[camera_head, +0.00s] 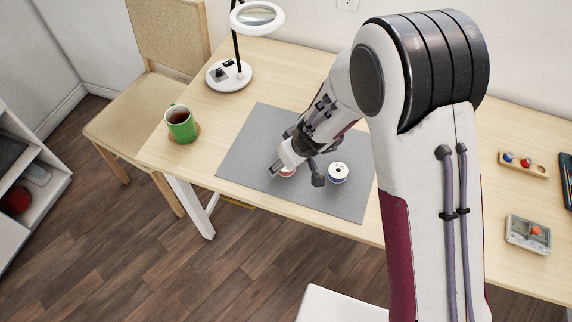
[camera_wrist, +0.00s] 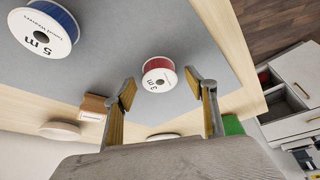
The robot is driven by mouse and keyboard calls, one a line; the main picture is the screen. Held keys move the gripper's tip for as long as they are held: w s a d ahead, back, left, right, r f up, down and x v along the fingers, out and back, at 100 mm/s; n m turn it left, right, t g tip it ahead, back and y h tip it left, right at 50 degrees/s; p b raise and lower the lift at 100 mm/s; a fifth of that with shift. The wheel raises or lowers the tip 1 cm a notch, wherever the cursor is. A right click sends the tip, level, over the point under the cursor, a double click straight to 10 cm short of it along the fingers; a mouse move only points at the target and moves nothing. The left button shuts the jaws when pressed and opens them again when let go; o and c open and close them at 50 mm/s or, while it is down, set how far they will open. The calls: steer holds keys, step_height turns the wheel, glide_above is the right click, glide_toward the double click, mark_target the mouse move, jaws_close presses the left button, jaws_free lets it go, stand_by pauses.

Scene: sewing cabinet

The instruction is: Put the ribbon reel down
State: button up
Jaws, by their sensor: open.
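A small red ribbon reel (camera_wrist: 158,76) with white flanges marked "3 m" sits on the grey mat (camera_head: 256,143). In the wrist view it lies at the fingertips of my gripper (camera_wrist: 162,86), between the two spread fingers. No finger visibly grips it. In the head view my gripper (camera_head: 296,175) is low over the mat and hides most of the red reel (camera_head: 288,173). A larger blue reel (camera_head: 337,173) marked "5 m" stands on the mat just right of my gripper; it also shows at the upper left of the wrist view (camera_wrist: 44,31).
A white ring lamp base (camera_head: 228,77) is behind the mat. A wooden rack (camera_head: 523,165) and a clear box (camera_head: 527,234) are far right. The mat's left part is clear.

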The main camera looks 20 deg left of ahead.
steer(key=shift+a+f, duration=0.1)
steer(key=shift+f, duration=0.2)
stand_by(0.4)
steer(key=c, duration=1.1)
steer(key=shift+c, duration=0.2)
steer(key=shift+r, duration=0.25)
step_height(320, 180, up, 10)
steer(key=shift+f, duration=0.25)
stand_by(0.6)
